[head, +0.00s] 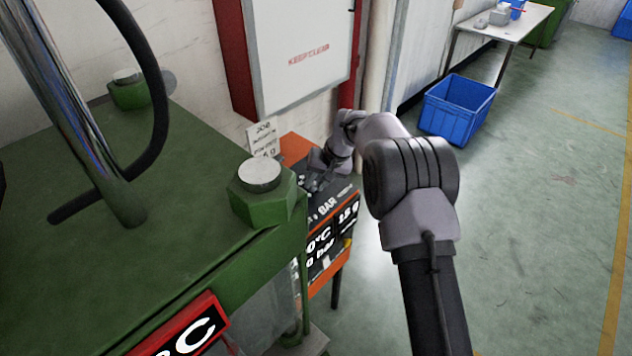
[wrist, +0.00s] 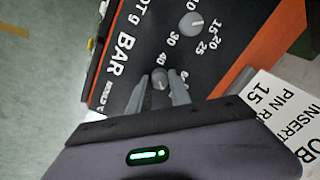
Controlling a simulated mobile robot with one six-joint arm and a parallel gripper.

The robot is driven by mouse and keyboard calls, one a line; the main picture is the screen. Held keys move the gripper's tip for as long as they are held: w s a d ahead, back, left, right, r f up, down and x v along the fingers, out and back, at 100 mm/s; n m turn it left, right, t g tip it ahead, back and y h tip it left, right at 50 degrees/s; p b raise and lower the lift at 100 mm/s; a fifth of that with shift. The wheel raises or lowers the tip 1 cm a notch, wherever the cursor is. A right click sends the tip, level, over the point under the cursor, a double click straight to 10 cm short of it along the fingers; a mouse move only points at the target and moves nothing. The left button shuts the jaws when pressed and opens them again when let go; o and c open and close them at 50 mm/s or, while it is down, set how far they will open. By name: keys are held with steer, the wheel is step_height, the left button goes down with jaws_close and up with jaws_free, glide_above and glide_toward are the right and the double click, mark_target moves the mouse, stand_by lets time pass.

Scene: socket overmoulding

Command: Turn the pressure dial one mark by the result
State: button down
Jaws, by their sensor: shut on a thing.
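The pressure dial (wrist: 160,76) is a small grey knob on a black panel marked BAR, with numbers such as 30 and 40 around it. My gripper (wrist: 161,88) is shut on this knob, one grey finger on each side. The fingers cover part of the scale, and I cannot read the knob's pointer clearly. In the head view my gripper (head: 318,178) is down at the panel top of the orange control box (head: 297,147), and my wrist hides the knob. A white job card (wrist: 270,108) stands beside the box, partly readable: INSERT, PIN, 15.
A second grey knob (wrist: 191,25), by 15, 20 and 25, sits close to the dial. The green press (head: 180,200) with its bolt (head: 260,180) stands left of the box. A blue crate (head: 457,106) is on the floor behind. The floor at right is clear.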

stand_by(0.4)
steer(key=c, duration=1.2)
jaws_free()
steer(key=p+v, duration=0.4)
steer(key=v, duration=1.3)
steer(key=shift+d+r, duration=0.1)
steer(key=shift+r, duration=0.15)
steer(key=s+d+r+m+t+h+b, duration=0.1)
steer(key=s+d+r+b, duration=0.15)
steer(key=s+r, duration=0.45)
steer(key=s+d+r+m+t+b, duration=0.1)
steer(key=s+d+r+b, duration=0.15)
steer(key=s, duration=0.75)
steer(key=s+d+f+m, duration=0.1)
steer(key=s+f, duration=0.1)
steer(key=s, duration=0.5)
steer(key=s+d+f+m+b, duration=0.1)
steer(key=s+d+f, duration=0.1)
steer(key=s, duration=0.4)
steer(key=s+d+f+m+t+h+b, duration=0.1)
steer(key=s+f, duration=0.1)
steer(key=s, duration=0.5)
steer(key=shift+s+d+f, duration=0.15)
steer(key=shift+s+d, duration=0.1)
steer(key=shift+s, duration=0.15)
